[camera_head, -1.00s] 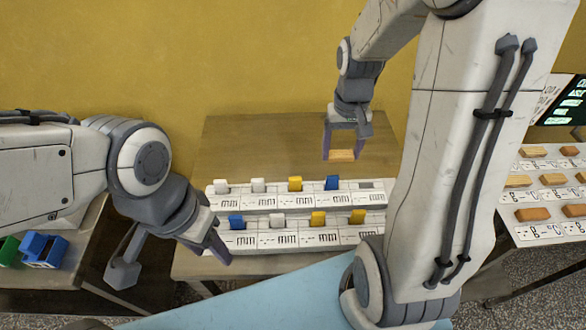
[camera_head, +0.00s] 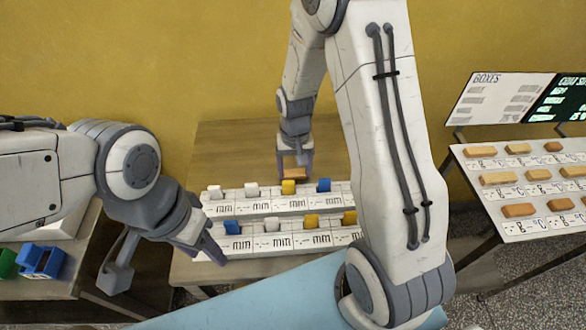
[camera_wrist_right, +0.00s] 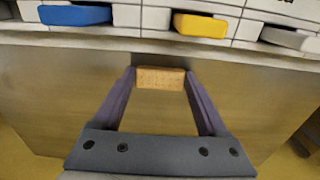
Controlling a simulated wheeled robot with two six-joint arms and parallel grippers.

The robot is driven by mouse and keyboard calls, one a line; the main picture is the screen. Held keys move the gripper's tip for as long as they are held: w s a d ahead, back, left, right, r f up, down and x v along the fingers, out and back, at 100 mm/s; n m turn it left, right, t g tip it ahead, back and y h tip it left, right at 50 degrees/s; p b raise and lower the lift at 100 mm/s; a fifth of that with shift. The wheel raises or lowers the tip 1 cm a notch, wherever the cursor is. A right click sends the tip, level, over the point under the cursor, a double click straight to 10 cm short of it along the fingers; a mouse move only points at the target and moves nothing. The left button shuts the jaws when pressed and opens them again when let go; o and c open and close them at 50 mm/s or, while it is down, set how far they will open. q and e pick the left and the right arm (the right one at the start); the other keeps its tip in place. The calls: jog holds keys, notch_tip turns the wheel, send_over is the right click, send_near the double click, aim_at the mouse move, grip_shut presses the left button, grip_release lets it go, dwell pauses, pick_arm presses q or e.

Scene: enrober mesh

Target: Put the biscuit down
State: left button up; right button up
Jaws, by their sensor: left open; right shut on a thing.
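The biscuit (camera_head: 295,174) is a small tan slab with rows of dots on its face. My right gripper (camera_head: 295,170) is shut on it, behind the far labelled rack at the back table. In the right wrist view the biscuit (camera_wrist_right: 161,78) sits between the fingertips of the right gripper (camera_wrist_right: 160,84), close to the rack's edge. I cannot tell whether it touches the table. My left gripper (camera_head: 214,252) is open and empty at the left front of the near rack.
Two labelled racks (camera_head: 262,205) hold white, blue and yellow blocks. A board with several tan slabs (camera_head: 510,200) stands at right under sign boards (camera_head: 497,97). Blue and green boxes (camera_head: 40,261) are at left. The table (camera_head: 222,145) behind the racks is clear.

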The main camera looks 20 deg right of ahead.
jog(key=shift+f, duration=0.1)
jog(key=o, duration=0.9)
